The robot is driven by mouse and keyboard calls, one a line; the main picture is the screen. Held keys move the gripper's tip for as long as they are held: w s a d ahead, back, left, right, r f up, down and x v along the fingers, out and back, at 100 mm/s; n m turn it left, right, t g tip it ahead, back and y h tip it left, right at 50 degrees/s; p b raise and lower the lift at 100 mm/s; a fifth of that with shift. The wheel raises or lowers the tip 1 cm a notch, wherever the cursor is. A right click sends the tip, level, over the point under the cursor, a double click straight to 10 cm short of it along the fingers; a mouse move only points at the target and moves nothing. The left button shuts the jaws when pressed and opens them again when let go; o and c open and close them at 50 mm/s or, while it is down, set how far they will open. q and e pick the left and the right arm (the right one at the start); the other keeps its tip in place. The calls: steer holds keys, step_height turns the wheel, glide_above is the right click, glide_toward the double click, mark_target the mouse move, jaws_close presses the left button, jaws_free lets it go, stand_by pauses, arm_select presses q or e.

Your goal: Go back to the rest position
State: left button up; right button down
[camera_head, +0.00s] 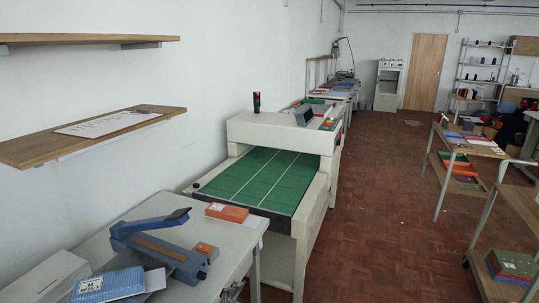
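Neither of my grippers shows in the head view, and no part of my arms is in sight. In front of me at the lower left is a grey-white table (95,246). On it stands a blue hand-press device (158,243) with its lever raised. An orange box (227,212) lies near the table's far edge, and a blue box (108,285) lies near its front edge.
A cream machine with a green gridded bed (262,178) stands just beyond the table. Wooden shelves (90,136) jut from the left wall. Carts with boxes (462,141) line the right side. The brown tiled floor (378,215) between them is clear towards a wooden door (427,73).

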arm_select(q)
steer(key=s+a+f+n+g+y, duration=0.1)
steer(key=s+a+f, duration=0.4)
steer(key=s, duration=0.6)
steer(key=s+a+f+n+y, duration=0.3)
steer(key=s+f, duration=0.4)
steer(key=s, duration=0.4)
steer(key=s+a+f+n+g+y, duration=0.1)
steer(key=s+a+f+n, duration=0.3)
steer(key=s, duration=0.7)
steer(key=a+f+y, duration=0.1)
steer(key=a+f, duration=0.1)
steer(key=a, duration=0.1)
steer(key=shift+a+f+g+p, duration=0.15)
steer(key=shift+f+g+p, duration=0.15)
steer(key=shift+p, duration=0.1)
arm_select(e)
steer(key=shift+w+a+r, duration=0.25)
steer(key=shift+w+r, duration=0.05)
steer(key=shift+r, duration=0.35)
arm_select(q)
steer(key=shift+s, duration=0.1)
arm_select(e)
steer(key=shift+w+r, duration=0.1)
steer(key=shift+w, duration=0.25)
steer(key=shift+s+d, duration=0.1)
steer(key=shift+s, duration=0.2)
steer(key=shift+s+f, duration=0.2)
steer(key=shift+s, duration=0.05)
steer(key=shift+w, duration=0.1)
